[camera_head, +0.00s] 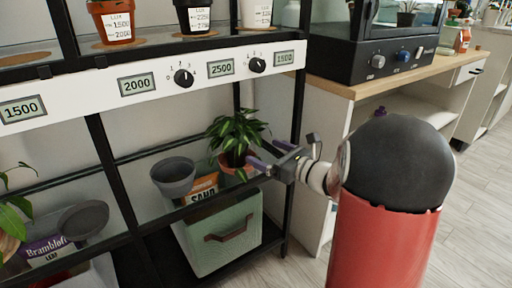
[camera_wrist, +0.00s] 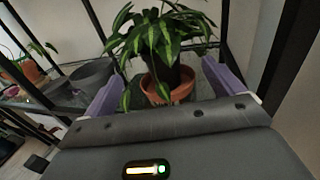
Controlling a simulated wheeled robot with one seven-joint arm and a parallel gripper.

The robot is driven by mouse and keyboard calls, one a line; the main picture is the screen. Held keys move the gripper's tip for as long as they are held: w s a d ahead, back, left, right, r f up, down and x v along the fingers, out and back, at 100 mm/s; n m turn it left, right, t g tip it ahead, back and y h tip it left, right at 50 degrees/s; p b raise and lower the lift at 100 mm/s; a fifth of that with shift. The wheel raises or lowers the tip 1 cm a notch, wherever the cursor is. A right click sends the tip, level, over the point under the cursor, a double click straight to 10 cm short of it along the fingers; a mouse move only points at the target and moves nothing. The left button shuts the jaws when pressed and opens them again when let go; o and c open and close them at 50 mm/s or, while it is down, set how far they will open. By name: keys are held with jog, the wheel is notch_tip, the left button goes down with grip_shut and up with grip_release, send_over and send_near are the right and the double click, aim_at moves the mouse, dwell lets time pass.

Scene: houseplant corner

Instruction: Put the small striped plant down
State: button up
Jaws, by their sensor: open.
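The small striped plant (camera_head: 237,133) has green leaves with pale stripes and sits in a terracotta pot on the glass shelf, at the shelf's right end. In the wrist view the plant (camera_wrist: 160,38) stands upright, with its pot (camera_wrist: 180,88) between my gripper's purple fingers. My gripper (camera_head: 252,168) reaches in from the right in the head view. It is open, with one finger on each side of the pot and a gap visible in the wrist view (camera_wrist: 165,85). The pot's base is partly hidden by leaves and my gripper.
A grey empty pot (camera_head: 174,177) stands left of the plant. Below are a sand bag (camera_head: 203,188) and a pale green bin (camera_head: 225,237). Black rack posts (camera_head: 297,120) stand close on the right. A white light panel (camera_head: 130,85) runs above the shelf.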

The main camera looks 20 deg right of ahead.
jog(key=s+a+n+g, duration=1)
jog(key=s+a+n, duration=0.4)
jog(key=s+n, duration=0.15)
jog(key=s+d+f+n+h, duration=0.2)
jog(key=s+d+n+h, duration=0.5)
jog(key=s+n, duration=0.6)
jog(key=n+h, duration=0.1)
jog(key=h, duration=0.1)
jog(key=shift+d+f+t+h, duration=0.2)
jog(key=shift+t+h, duration=0.1)
jog(key=shift+h, duration=0.1)
jog(key=shift+r, duration=0.1)
notch_tip(320, 180, up, 9)
jog(key=p, duration=0.9)
jog(key=shift+r+p, duration=0.15)
jog(key=shift+p, duration=0.15)
